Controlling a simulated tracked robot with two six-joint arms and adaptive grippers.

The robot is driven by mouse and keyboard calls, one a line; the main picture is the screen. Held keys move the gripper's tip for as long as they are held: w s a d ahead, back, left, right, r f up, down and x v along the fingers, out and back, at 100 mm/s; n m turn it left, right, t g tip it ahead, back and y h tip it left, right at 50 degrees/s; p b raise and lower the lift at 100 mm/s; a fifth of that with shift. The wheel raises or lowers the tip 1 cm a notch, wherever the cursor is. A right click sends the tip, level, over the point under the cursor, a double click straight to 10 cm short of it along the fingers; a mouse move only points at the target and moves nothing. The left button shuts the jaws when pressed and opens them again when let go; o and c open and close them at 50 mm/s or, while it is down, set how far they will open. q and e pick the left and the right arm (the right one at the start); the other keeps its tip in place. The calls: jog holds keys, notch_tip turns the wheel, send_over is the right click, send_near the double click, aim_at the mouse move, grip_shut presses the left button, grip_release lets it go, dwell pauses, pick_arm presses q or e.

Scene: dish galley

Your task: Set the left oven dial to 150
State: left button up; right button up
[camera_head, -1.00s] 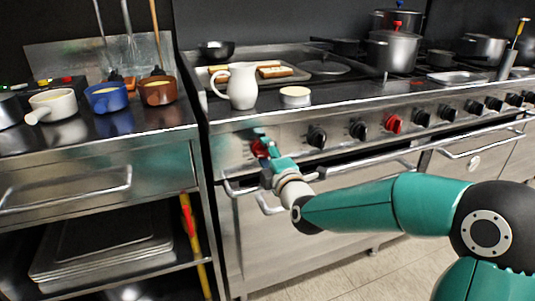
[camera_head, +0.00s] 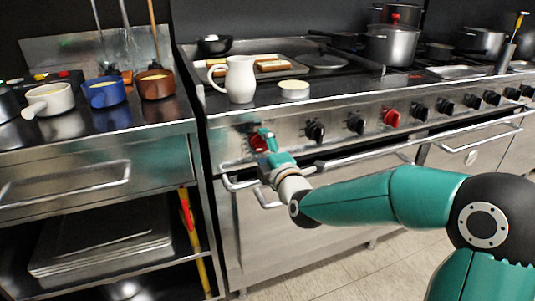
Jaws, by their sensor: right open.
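The left oven dial (camera_head: 257,142) is the red knob at the left end of the stove's front panel. Its marks are too small to read. My right gripper (camera_head: 265,140) is at this dial, its teal fingers open and covering the dial's right side. I cannot tell whether the fingers touch it. A second red dial (camera_head: 391,117) sits further right on the panel. My left gripper is not in view.
A long oven handle rail (camera_head: 355,158) runs below the dials, close to my right wrist. Black knobs (camera_head: 315,131) line the panel. A white pitcher (camera_head: 238,80) and a small white dish (camera_head: 294,88) stand above.

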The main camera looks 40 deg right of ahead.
jog(key=v, duration=1.2)
